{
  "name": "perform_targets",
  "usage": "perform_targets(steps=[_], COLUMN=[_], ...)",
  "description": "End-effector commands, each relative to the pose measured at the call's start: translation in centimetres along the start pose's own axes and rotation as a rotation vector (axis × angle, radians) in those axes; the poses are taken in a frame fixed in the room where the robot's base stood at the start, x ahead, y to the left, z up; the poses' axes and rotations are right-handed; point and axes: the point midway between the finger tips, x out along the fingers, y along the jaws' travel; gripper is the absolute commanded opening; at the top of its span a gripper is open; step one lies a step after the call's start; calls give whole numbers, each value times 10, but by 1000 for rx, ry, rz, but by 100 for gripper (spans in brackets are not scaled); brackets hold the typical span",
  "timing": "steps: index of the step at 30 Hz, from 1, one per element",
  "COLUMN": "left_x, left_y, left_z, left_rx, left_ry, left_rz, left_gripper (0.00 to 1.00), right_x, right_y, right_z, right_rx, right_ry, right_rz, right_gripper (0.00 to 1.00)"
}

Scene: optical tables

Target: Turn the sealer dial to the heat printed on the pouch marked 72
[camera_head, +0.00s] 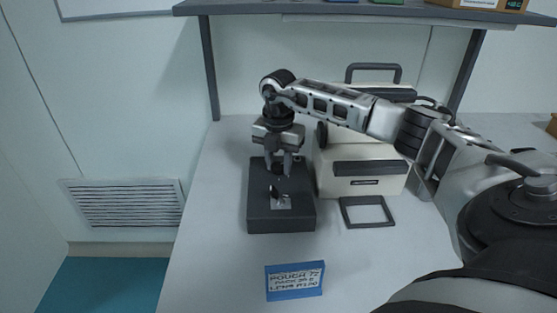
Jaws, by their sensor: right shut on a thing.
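A dark grey box (256,215) stands on the table, with a small pale plate (283,204) on its top and a dark mark or pointer on the plate. My right gripper (278,170) points down over the far part of this box and is shut on a small dark knob, apparently the dial. The fingers hide most of the knob, so its setting cannot be read. A blue-framed card (295,281) at the front reads "POUCH 72" on its top line; its lower lines are too small to read surely. My left gripper is not in view.
A white machine (362,186) with a dark handle stands behind my right arm. A dark square frame (367,212) lies in front of it. A shelf (345,11) with boxes spans above. The table (222,262) is clear left of the card.

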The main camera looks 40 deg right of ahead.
Motion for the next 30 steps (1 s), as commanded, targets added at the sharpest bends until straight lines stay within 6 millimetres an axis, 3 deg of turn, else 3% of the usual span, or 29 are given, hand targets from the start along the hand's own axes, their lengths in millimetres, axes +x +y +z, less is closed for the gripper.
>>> perform_targets(steps=[13, 14, 16, 25, 30], left_x=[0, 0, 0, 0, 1], left_y=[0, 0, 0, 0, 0], left_z=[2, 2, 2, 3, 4], left_rx=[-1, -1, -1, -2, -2], left_ry=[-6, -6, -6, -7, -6], left_rz=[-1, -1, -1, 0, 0], left_gripper=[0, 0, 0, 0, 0], right_x=[-1, -1, -1, -1, -17], right_y=[0, 0, 0, 0, 1], right_z=[2, 2, 2, 1, 1], right_rx=[11, 11, 11, 10, 10], right_ry=[-5, -5, -5, -2, -3], right_rz=[4, 4, 3, 2, 5], right_gripper=[8, 33, 52, 52, 52])
